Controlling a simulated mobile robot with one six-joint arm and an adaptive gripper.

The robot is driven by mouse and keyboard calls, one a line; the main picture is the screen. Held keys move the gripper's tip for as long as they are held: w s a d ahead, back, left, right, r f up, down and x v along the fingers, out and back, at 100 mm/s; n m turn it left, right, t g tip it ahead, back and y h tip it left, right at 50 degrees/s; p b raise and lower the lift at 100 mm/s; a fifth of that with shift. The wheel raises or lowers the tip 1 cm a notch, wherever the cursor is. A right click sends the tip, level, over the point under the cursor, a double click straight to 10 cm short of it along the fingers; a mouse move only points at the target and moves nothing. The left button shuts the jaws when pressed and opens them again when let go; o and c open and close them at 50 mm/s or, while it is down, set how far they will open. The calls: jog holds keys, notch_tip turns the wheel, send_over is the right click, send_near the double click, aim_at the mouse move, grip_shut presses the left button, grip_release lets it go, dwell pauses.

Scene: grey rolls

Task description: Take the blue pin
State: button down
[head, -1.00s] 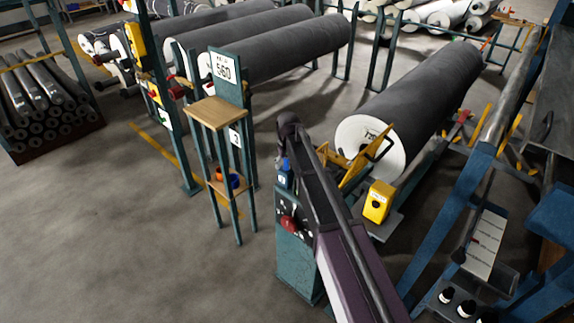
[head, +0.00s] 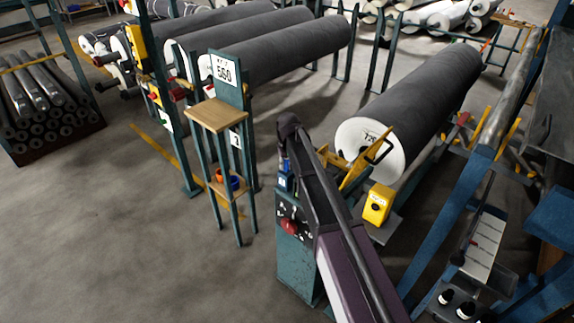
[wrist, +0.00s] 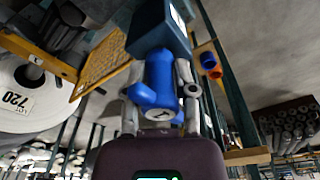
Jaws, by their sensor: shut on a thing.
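The blue pin (wrist: 156,80) is in the middle of the wrist view, between the two grey fingers of my gripper (wrist: 162,92). The gripper is shut on it. The pin's far end meets a dark blue-teal block (wrist: 158,28); I cannot tell whether it still sits in it. In the head view my gripper (head: 286,150) points down over a teal post (head: 296,255) with a red knob. The blue pin is mostly hidden there by my wrist and fingers.
A narrow stand with a wooden top (head: 216,113) is left of the post, with an orange cup (head: 219,174) and a blue one on its lower shelf. A large grey roll (head: 425,100), yellow bracket (head: 368,160) and yellow box (head: 378,204) are close right.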

jog(key=shift+r+p, duration=4.4)
jog(key=shift+r, duration=0.2)
